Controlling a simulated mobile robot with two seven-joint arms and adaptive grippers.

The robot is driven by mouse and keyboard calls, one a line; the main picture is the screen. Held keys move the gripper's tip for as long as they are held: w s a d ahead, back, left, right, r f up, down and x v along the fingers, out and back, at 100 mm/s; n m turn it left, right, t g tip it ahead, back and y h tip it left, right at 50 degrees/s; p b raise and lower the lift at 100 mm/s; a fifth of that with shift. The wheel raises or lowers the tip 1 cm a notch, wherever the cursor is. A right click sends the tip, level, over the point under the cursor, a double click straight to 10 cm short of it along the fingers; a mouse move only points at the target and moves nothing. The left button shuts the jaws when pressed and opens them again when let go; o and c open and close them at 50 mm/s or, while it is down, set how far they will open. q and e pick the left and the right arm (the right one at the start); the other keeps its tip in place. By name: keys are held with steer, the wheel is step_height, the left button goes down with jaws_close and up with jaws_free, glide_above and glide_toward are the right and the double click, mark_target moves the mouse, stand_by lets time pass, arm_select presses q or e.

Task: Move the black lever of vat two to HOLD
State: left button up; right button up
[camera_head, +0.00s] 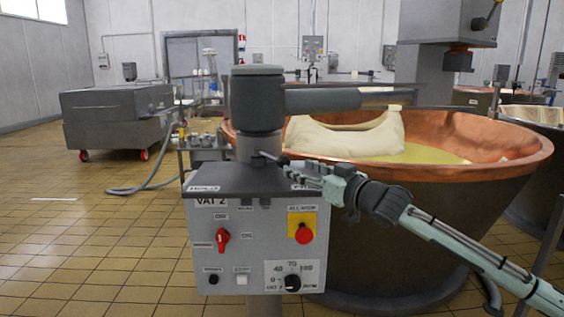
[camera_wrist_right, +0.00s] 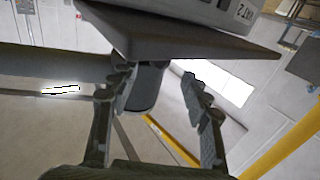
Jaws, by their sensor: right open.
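The control box of vat two (camera_head: 196,230) stands in the middle of the head view, marked VAT 2. A plate reading HOLD (camera_head: 203,188) is at the left front edge of its dark top; another plate at the right edge is partly covered. A small dark piece, seemingly the black lever (camera_head: 266,156), shows above the top in front of the post. My right gripper (camera_head: 298,170) reaches in from the right, over the right half of the top, by this piece. In the wrist view its two fingers (camera_wrist_right: 158,92) are apart; I cannot tell whether the lever is between them. My left gripper is out of view.
A thick grey post head (camera_head: 257,98) with a horizontal arm rises behind the box top. The copper vat (camera_head: 480,160) fills the right side behind. A red switch (camera_head: 222,239) and a red button (camera_head: 303,234) sit on the box front.

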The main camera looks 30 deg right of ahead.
mark_target(288, 164)
steer(key=shift+w+a+p, duration=0.2)
steer(key=shift+w+p, duration=0.1)
steer(key=shift+w, duration=3)
jaws_close()
